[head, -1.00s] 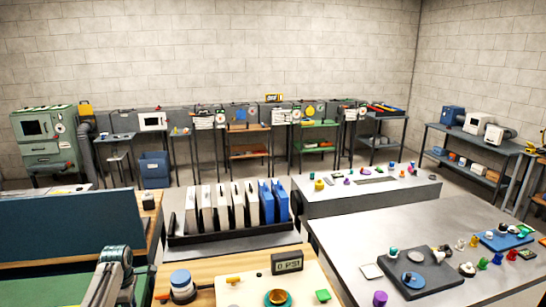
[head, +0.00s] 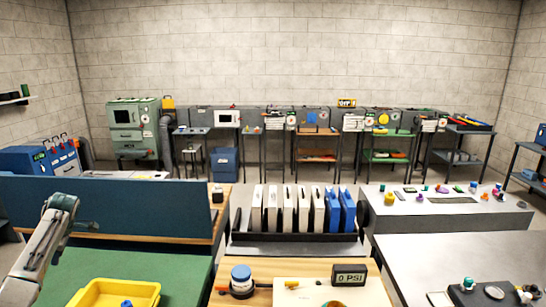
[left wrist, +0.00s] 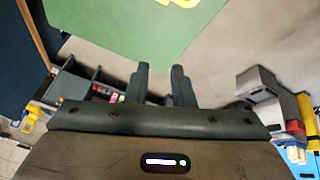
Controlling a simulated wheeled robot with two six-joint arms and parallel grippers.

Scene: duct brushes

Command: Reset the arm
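My left arm comes in from the left edge of the head view, and its dark end (head: 62,204) is raised in front of the blue panel and above the green mat. In the left wrist view my left gripper (left wrist: 158,86) shows two dark fingers standing apart, with nothing between them. The view past the fingers is tilted, with grey floor and blurred furniture. My right gripper is in neither view.
A yellow tray (head: 115,293) lies on the green mat (head: 125,268). The blue panel (head: 110,207) stands behind it. A wooden bench with a PSI gauge (head: 349,275) is to the right. White and blue binders (head: 303,209) stand in a black rack. A grey table (head: 470,265) stands further right.

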